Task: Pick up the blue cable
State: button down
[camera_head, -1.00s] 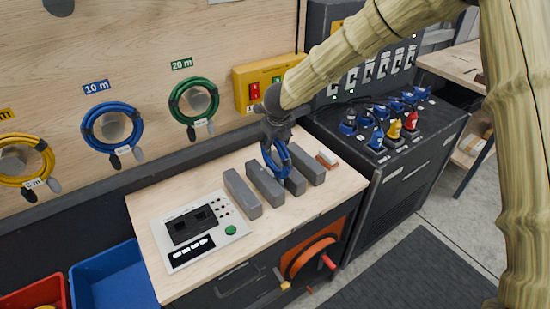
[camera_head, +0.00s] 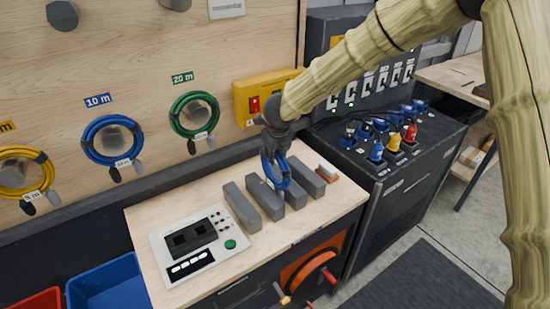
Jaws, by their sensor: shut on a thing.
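A small coiled blue cable (camera_head: 281,176) is at my gripper (camera_head: 275,157), above the grey blocks on the wooden bench. My gripper points down and is shut on this cable. The fingertips are small and partly hidden by the coil. Another blue cable (camera_head: 87,143), a larger coil, hangs on the wall board under the "10 m" label.
A green coil (camera_head: 174,116) and a yellow coil (camera_head: 45,176) hang on the board. Several grey blocks (camera_head: 240,205) stand on the bench (camera_head: 150,215), with a tester panel (camera_head: 170,265) at left. A black cabinet (camera_head: 410,185) with coloured plugs stands at right. Bins are at lower left.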

notch_tip(320, 180, up, 18)
jog(key=b, duration=0.3)
jog(key=shift+f+b, duration=0.2)
jog(key=shift+b, duration=0.1)
jog(key=shift+p, duration=0.35)
dwell(0.5)
